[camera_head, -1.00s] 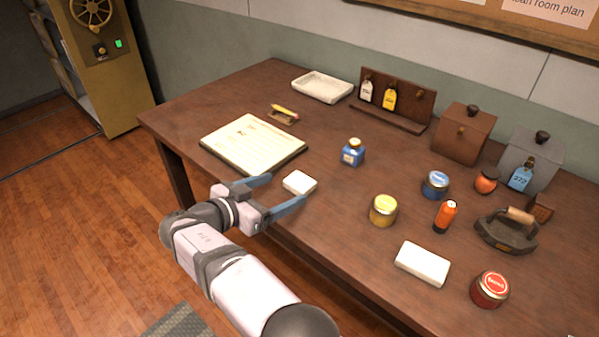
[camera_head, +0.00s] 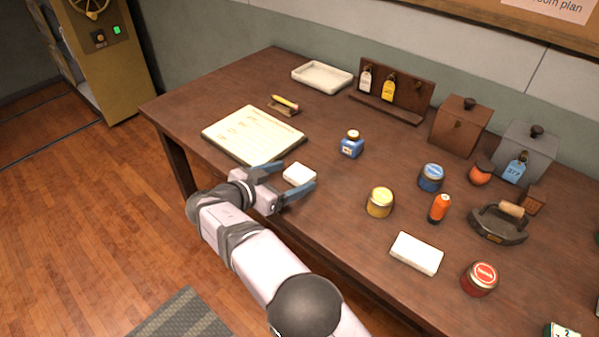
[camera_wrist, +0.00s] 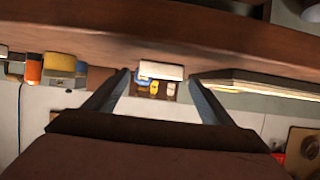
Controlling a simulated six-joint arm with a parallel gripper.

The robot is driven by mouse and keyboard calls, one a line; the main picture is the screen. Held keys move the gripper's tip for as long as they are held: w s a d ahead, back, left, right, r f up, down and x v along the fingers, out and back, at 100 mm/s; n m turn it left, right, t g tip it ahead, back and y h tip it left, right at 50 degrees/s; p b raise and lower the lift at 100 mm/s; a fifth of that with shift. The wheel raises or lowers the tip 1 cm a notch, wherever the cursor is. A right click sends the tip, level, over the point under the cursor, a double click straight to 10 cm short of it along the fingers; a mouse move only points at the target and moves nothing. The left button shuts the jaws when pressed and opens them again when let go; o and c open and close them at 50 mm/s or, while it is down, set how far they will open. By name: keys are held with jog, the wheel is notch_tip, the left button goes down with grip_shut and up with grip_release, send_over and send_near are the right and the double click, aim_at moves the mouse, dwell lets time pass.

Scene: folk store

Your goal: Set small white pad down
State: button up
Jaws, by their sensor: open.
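The small white pad (camera_head: 299,174) lies flat on the brown table, near its front edge and right of the open ledger. My gripper (camera_head: 297,176) is open, with one blue-grey finger on each side of the pad. In the wrist view, which looks upside down, the pad (camera_wrist: 162,72) shows between the fingertips (camera_wrist: 159,76), resting on the tabletop. I cannot tell whether either finger touches it. A larger white pad (camera_head: 416,254) lies further right on the table.
A blue ink bottle (camera_head: 351,145) stands behind the pad. A yellow jar (camera_head: 379,202), an orange tube (camera_head: 439,208) and an iron (camera_head: 498,225) stand to the right. A white tray (camera_head: 322,78) lies at the back.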

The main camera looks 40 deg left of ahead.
aim_at(296, 176)
jog(key=shift+x, duration=1.3)
jog(key=c, duration=1.2)
notch_tip(296, 176, up, 10)
jog(key=shift+r+b, duration=0.1)
jog(key=shift+b, duration=0.65)
